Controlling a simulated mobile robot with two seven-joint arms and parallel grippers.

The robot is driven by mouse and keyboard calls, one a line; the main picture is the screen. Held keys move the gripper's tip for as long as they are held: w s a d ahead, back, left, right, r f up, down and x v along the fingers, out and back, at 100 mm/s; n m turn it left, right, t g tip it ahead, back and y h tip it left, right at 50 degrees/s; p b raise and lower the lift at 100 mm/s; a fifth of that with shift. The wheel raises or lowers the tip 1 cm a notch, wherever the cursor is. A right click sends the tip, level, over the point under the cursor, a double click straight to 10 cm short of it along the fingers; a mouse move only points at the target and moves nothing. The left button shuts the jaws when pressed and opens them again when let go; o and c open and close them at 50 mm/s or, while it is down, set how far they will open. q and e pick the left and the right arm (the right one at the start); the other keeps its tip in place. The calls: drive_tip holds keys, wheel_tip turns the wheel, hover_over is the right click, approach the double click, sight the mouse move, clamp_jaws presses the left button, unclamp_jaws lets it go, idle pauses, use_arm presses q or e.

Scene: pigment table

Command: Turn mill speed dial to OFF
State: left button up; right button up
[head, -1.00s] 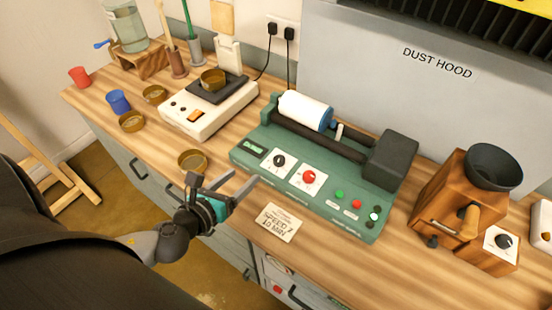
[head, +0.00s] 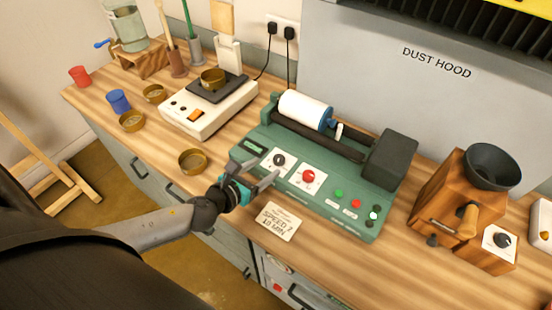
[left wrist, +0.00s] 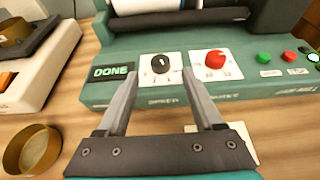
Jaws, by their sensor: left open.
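The green roller mill (head: 335,215) stands on the wooden table with a white jar (head: 304,111) lying on its rollers. Its black speed dial (head: 279,160) sits on a white plate on the front panel; it also shows in the left wrist view (left wrist: 160,64). A red knob (head: 308,175) is to the right of the dial, and the display (left wrist: 112,71) to its left reads DONE. My left gripper (head: 265,178) is open and empty just in front of the panel. In the left wrist view its fingers (left wrist: 160,85) point at the panel, with the dial between their tips in the picture.
A paper note (head: 280,221) lies in front of the mill. A small brass dish (head: 193,161) is left of my gripper. A white scale (head: 208,106) stands behind left, and a wooden grinder (head: 455,205) stands at right. The table around the note is largely clear.

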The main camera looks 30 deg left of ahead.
sight(279, 158)
use_arm(q)
drive_tip(key=shift+b+x, duration=0.3)
drive_tip(key=shift+x, duration=3.15)
clamp_jaws()
